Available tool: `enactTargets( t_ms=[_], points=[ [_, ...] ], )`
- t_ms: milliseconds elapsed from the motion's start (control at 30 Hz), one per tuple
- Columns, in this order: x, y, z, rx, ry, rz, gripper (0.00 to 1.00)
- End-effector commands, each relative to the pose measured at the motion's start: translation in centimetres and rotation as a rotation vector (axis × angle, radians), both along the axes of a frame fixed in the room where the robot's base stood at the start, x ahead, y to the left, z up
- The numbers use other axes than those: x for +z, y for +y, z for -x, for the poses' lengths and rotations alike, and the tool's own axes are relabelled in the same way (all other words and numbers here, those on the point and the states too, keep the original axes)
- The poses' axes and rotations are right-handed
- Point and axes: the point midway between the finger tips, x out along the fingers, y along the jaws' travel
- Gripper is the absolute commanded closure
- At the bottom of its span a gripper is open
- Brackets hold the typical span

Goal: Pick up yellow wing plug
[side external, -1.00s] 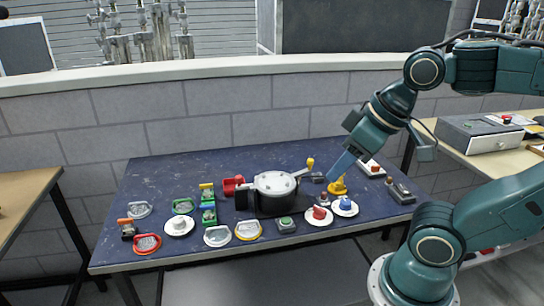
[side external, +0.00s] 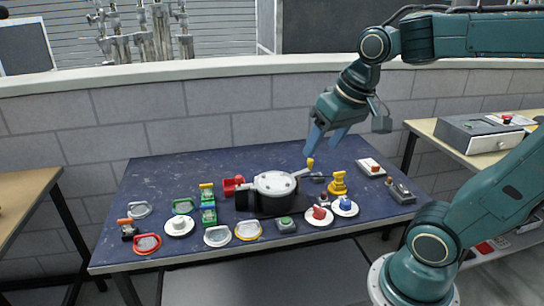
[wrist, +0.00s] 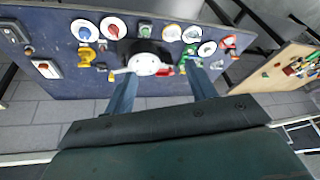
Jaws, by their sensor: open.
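A yellow piece (side external: 338,184), which looks like the wing plug, stands upright on the dark blue table, right of the black and white round device; it also shows in the wrist view (wrist: 87,54) at upper left. I cannot be sure which of the two is the plug. My gripper (side external: 322,151) is open and empty, fingers pointing down above the table's back part, close to the smaller yellow piece. It holds nothing in the wrist view (wrist: 162,72).
The black and white round device (side external: 275,183) stands mid-table with a red part (side external: 232,186) beside it. White discs with red (side external: 319,215) and blue (side external: 345,206) knobs lie in front. Grey switch boxes (side external: 400,192) lie at right. The table's back left is clear.

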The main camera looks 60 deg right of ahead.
Motion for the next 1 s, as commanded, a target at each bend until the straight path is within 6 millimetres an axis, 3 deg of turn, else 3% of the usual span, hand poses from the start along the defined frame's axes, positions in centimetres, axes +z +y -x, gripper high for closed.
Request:
enactTargets(
  t_ms=[200, 500, 767, 1000],
  points=[
    [-0.3, -4.1, -3.4, -0.237, 0.056, -0.058, 0.44],
    [-2.1, -10.8, -6.9, -0.561, 0.117, -0.136, 0.44],
    [-4.9, -17.6, -8.5, -0.842, 0.164, -0.203, 0.44],
    [-8.5, -24.2, -8.6, -1.105, 0.203, -0.263, 0.44]
  ],
)
